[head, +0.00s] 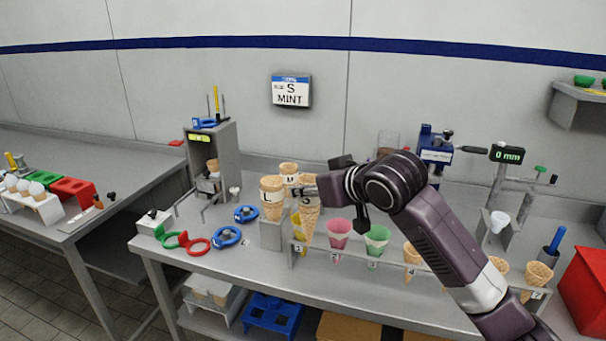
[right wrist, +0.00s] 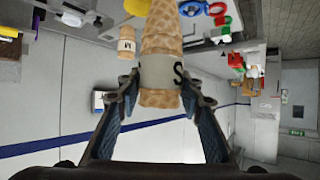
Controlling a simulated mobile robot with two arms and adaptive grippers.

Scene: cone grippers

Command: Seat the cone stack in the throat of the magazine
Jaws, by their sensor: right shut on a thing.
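My right gripper (head: 309,187) is shut on a cone stack (head: 310,216). In the right wrist view the gripper (right wrist: 160,90) has its fingers on either side of the stack (right wrist: 162,40), at a grey band marked S. In the head view the stack hangs tip down, above or just behind the numbered rack; which one I cannot tell. Stacks marked L (head: 271,200) and M (head: 289,170) stand to its left and behind. A tall grey housing (head: 228,150) with a cone inside stands at the back left; I cannot tell if it is the magazine. My left gripper is not in view.
The numbered rack (head: 345,262) holds a pink cup (head: 339,232), a green cup (head: 377,238) and several cones. Blue rings (head: 228,238) and a red ring (head: 198,246) lie front left. A wall sign (head: 291,91) reads S MINT. A red bin (head: 585,290) is far right.

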